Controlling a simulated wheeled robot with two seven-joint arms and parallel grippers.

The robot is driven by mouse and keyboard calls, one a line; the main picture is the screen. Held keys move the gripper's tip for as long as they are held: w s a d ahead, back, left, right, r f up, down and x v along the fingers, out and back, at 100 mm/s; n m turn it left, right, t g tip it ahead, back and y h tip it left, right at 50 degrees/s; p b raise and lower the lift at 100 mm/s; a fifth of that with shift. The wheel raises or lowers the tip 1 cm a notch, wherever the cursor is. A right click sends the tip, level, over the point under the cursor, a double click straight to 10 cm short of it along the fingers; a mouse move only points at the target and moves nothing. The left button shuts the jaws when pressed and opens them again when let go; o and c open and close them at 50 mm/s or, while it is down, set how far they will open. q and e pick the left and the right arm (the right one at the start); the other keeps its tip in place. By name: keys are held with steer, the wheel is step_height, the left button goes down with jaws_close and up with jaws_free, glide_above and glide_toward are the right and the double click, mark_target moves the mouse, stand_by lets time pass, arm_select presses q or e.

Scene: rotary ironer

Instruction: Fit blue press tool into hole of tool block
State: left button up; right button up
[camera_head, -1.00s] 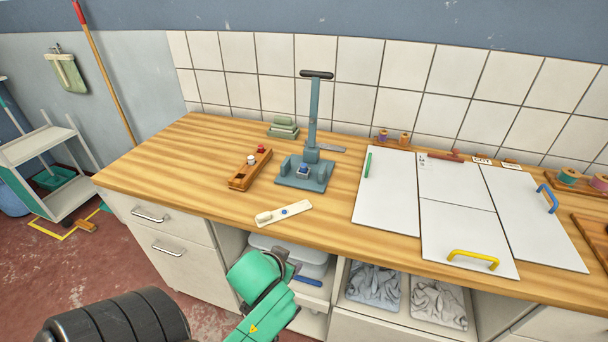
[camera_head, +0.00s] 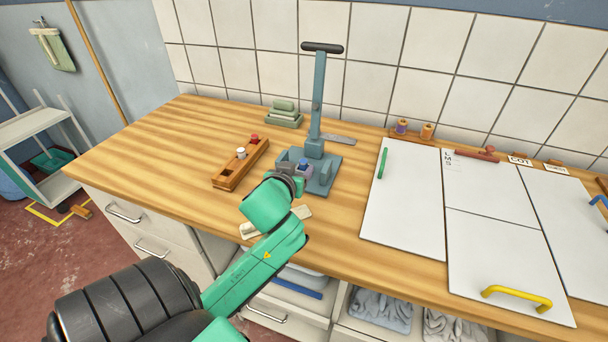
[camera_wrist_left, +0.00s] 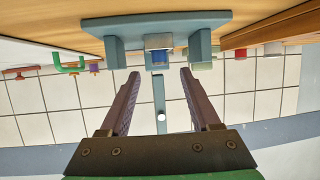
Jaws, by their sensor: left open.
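The blue press tool (camera_head: 303,163) sits in the base of the grey-blue lever press (camera_head: 323,177). In the left wrist view, which shows the scene upside down, its blue top (camera_wrist_left: 158,57) shows above a silver block. The wooden tool block (camera_head: 239,168) lies left of the press, with a red tool (camera_head: 255,138), a white tool (camera_head: 241,153) and an open hole at its near end. My left gripper (camera_head: 298,184) is just in front of the press; its open, empty fingers (camera_wrist_left: 159,73) point towards the blue tool, one on either side in view. My right gripper is out of view.
The press's tall lever (camera_head: 318,95) rises behind the tool. The counter's left part is clear.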

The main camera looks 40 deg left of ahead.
mark_target(303, 161)
arm_select(q)
steer(key=x, duration=0.2)
steer(key=p+x, duration=0.1)
steer(key=x, duration=0.1)
steer(key=shift+w+a+r, duration=0.1)
steer(key=shift+r, duration=0.25)
steer(key=shift+x, duration=1.25)
steer(key=shift+w+f, duration=0.25)
steer(key=shift+f, duration=0.15)
steer(key=shift+s+r, duration=0.1)
jaws_close()
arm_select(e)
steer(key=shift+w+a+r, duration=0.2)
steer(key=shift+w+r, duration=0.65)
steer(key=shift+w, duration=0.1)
arm_select(q)
steer(key=shift+r, duration=0.1)
